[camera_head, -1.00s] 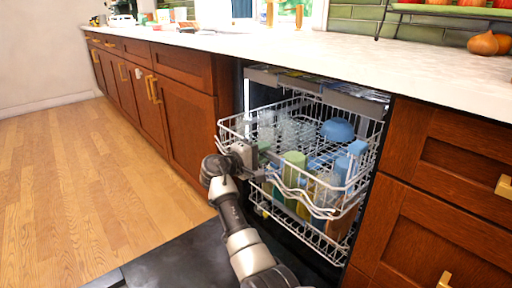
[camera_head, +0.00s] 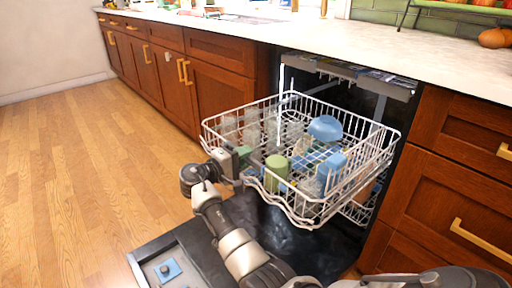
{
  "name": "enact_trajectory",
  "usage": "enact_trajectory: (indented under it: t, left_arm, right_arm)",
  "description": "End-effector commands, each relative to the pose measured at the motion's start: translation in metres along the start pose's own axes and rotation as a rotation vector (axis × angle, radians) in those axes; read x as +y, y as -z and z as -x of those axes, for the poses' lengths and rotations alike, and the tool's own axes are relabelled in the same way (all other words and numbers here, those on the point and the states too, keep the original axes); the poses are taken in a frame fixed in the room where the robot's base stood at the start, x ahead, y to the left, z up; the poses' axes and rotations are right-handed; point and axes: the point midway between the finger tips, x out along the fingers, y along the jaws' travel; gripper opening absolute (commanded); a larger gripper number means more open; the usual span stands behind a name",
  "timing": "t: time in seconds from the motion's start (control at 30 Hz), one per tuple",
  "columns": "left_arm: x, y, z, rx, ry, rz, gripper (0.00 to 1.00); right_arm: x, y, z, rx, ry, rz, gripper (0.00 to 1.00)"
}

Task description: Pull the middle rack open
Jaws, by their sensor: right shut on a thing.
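The middle rack (camera_head: 352,184), a white wire basket, is pulled well out of the dishwasher over the lowered door. It holds clear glasses (camera_head: 250,130), a blue bowl (camera_head: 325,127), a green cup (camera_head: 276,172) and blue cups (camera_head: 331,166). My right gripper (camera_head: 238,163) is at the rack's front left and is shut on its front rim; the exact contact is small and partly hidden by the gripper. My left gripper is out of view.
The open dishwasher door (camera_head: 151,255) lies flat below the rack. A lower rack (camera_head: 360,210) shows partly beneath, inside the bay. Wooden cabinets (camera_head: 222,87) flank the dishwasher under a white counter (camera_head: 380,45). The wooden floor (camera_head: 90,170) at left is clear.

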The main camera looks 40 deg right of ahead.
Motion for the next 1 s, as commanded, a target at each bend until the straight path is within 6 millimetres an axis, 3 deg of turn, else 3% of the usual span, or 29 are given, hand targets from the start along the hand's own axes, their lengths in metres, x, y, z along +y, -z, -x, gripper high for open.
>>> enact_trajectory:
  t: [0.1, 0.3, 0.77, 0.8, 0.97, 1.0]
  left_arm:
    - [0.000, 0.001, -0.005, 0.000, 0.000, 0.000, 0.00]
    - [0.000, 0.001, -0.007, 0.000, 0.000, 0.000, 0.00]
    - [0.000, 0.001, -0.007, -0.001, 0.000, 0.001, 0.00]
    - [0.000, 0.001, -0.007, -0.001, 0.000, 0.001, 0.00]
    - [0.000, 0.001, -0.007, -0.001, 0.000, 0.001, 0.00]
    - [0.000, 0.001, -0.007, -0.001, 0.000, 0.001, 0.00]
  right_arm:
    - [0.000, 0.000, 0.018, 0.000, 0.002, 0.004, 0.00]
    - [-0.001, 0.000, 0.034, -0.001, 0.003, 0.002, 0.00]
    - [-0.002, -0.001, 0.038, -0.002, 0.002, 0.002, 0.00]
    - [-0.002, -0.001, 0.038, -0.002, 0.002, 0.002, 0.27]
    - [-0.001, 0.000, 0.038, -0.001, 0.002, 0.001, 0.51]
    - [-0.001, 0.000, 0.038, -0.001, 0.002, 0.001, 0.51]
